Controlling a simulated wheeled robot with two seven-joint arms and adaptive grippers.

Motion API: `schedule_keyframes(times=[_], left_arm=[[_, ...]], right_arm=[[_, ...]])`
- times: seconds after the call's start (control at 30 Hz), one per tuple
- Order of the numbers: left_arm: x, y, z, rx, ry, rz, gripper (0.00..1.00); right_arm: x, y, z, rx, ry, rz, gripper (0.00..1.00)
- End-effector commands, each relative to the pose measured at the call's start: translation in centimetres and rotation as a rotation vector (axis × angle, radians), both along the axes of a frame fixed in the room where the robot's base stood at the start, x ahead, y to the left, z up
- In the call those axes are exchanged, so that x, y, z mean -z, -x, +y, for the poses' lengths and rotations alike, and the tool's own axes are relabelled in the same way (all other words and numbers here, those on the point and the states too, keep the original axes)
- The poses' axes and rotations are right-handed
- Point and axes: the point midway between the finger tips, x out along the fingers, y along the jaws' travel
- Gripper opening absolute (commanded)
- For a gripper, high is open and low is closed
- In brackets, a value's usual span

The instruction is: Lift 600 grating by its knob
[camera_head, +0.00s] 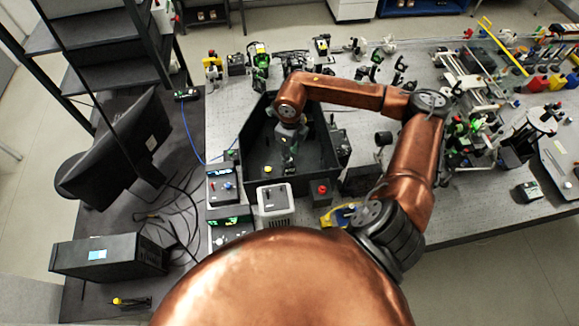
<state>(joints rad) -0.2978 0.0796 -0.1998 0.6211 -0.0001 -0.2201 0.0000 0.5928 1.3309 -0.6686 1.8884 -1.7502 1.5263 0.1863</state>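My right arm reaches in from the right and bends down over an open black box (318,182), the spectrometer housing on the bench. My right gripper (288,158) points down inside this box, near its middle. The gripper is small and dark against the black interior, so I cannot tell whether its fingers are open or shut. I cannot make out the 600 grating or its knob; small parts under the gripper are too dark and partly covered by it. My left gripper is not in view.
A grey-white box (274,203) and a red button box (321,190) stand before the housing. Instruments with displays (221,185) stand at its left. Optic mounts crowd the bench (225,120) behind and right. A monitor (120,148) stands at left.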

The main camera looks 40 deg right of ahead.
Motion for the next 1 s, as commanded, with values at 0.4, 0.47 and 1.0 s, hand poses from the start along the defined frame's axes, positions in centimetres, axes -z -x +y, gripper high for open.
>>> schedule_keyframes(times=[0.4,0.47,1.0], left_arm=[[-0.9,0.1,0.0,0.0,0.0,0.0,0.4],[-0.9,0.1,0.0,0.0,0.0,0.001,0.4],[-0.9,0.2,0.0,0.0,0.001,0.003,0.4]], right_arm=[[2.3,0.0,0.0,0.0,-0.001,0.0,0.33],[2.3,0.0,0.0,0.0,-0.001,0.0,0.31],[2.3,0.0,0.0,0.0,-0.001,0.0,0.0]])
